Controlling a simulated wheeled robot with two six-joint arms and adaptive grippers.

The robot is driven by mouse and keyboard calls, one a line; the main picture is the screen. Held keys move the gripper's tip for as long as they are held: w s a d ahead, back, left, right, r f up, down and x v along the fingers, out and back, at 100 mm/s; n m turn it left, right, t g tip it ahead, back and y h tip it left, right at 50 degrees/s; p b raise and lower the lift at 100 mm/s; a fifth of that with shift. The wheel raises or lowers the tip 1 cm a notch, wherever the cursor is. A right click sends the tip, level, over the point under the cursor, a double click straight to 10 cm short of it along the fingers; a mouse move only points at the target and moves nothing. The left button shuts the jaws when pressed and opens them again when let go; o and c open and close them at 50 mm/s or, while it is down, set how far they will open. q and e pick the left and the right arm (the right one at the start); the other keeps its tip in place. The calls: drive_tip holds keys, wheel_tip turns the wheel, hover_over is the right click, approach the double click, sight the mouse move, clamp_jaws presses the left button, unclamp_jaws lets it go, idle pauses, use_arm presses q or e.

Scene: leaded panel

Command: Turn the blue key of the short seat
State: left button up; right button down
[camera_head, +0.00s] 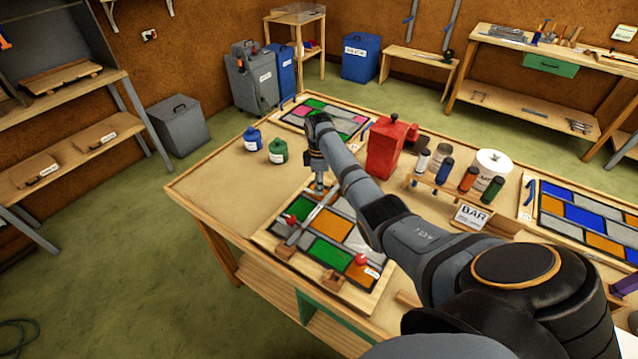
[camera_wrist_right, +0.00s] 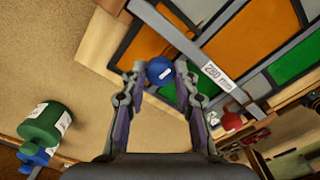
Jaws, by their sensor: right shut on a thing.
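The leaded panel (camera_head: 328,252) of orange, green and grey panes lies in a wooden frame on the table; it also shows in the right wrist view (camera_wrist_right: 243,45). A grey metal bar (camera_wrist_right: 183,40) labelled 280 mm crosses it. The round blue key (camera_wrist_right: 160,71) sits between the fingertips of my right gripper (camera_wrist_right: 160,76), which is shut on it. In the head view my right gripper (camera_head: 319,188) points down at the panel's far edge and the blue key is hidden. A red key (camera_head: 361,259) stands at the near right corner. My left gripper is out of view.
A green bottle (camera_head: 278,151) and a blue bottle (camera_head: 253,139) stand left of my right arm. A red can (camera_head: 388,147), a rack of bottles (camera_head: 430,184) and a BAR sign (camera_head: 471,217) stand right of it.

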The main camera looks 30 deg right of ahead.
drive_tip(key=m+p, duration=0.2)
drive_tip(key=shift+r+m, duration=0.25)
drive_tip(key=shift+m, duration=0.05)
drive_tip(key=m+p, duration=0.3)
drive_tip(key=m, duration=0.1)
drive_tip(key=shift+m, duration=0.3)
drive_tip(key=m+p, duration=0.1)
drive_tip(key=m, duration=0.3)
drive_tip(key=shift+p, duration=0.35)
drive_tip(key=m+p, duration=0.1)
drive_tip(key=m, duration=0.4)
drive_tip(key=shift+w, duration=0.1)
drive_tip(key=m+p, duration=0.1)
drive_tip(key=m, duration=0.3)
drive_tip(key=shift+m, duration=0.3)
drive_tip(key=m, duration=0.5)
drive_tip(key=shift+p, duration=0.35)
drive_tip(key=m, duration=0.5)
drive_tip(key=shift+d+f+m, duration=0.1)
drive_tip(key=shift+m, duration=0.3)
drive_tip(key=shift+w+m+p, duration=0.1)
drive_tip(key=shift+m+p, duration=0.2)
drive_tip(key=shift+m, duration=1.8)
